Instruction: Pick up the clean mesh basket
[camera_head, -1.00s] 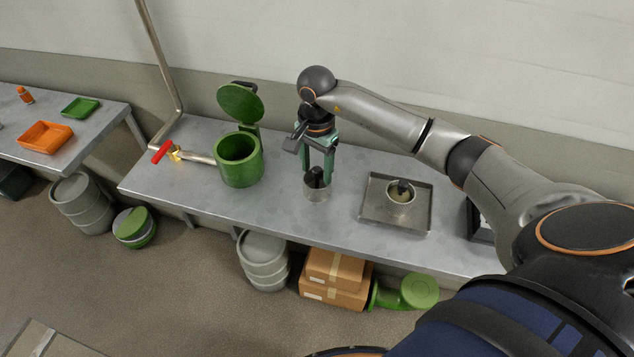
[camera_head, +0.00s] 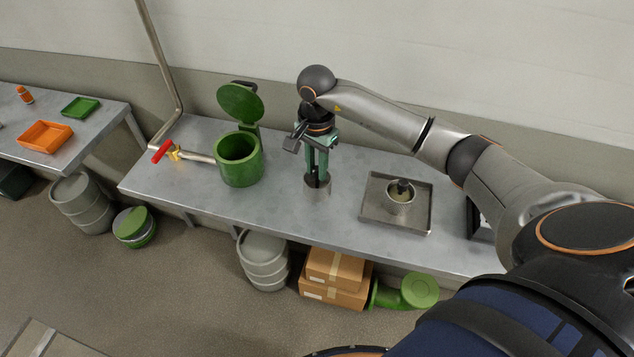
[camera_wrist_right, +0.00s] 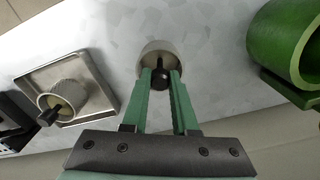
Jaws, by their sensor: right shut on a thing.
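A small grey mesh basket (camera_head: 316,189) with a dark upright handle stands on the metal table in the head view. It also shows in the right wrist view (camera_wrist_right: 152,51). My right gripper (camera_head: 318,180) points down over it, its green fingers shut on the dark handle (camera_wrist_right: 161,77). The basket looks upright and appears to rest on the table. A second basket (camera_head: 399,203) with a dark handle stands in a square metal tray (camera_head: 366,212) to the right, with pale contents inside. My left gripper is not in view.
A green pot (camera_head: 240,168) with its lid raised stands left of the held basket. A pipe with a red valve handle (camera_head: 162,152) lies farther left. Boxes and drums stand below.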

